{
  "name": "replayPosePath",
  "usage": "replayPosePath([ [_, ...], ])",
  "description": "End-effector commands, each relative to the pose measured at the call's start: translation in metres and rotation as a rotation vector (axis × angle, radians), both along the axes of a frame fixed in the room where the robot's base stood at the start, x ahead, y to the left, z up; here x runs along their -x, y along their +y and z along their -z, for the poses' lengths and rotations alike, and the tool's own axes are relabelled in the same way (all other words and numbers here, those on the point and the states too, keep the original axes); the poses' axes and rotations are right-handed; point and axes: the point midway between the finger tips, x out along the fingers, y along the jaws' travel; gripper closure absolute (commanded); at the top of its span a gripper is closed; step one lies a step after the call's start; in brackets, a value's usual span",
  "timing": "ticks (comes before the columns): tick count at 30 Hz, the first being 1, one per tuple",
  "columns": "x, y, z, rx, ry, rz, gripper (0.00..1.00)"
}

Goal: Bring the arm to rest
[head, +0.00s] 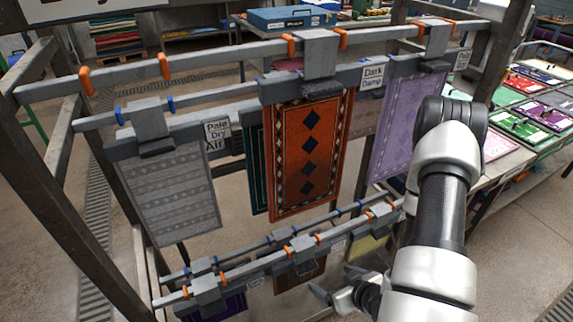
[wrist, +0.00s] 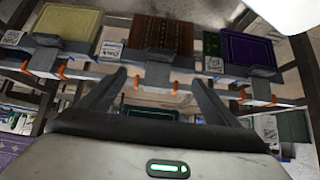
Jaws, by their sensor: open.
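My arm (head: 440,215) stands at the right of the head view, bent at the top, with its forearm coming down in front of the rack. My gripper (head: 334,280) is low, in front of the lower rails. In the wrist view my gripper (wrist: 158,80) has its two dark fingers spread wide, with nothing held between them. Beyond the fingers hangs a brown striped rug (wrist: 160,36) on a grey clamp hanger. I cannot tell whether the fingers touch the rail.
A rack of rails with orange and blue pegs (head: 235,50) holds a grey rug (head: 170,195), an orange rug (head: 310,155) and a lilac rug (head: 405,115). Yellow (wrist: 67,27) and purple (wrist: 247,48) rugs hang lower. A table of rug samples (head: 530,105) is at right.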

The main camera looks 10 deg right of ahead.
Motion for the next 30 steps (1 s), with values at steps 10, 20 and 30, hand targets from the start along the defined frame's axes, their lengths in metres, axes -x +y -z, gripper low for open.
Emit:
replayPosePath([
  [10,-0.042,-0.030,-0.063,0.142,0.056,-0.011,0.16],
  [20,-0.077,-0.053,-0.227,0.292,0.154,0.128,0.16],
  [30,-0.021,-0.007,-0.401,0.211,0.213,0.291,0.16],
])
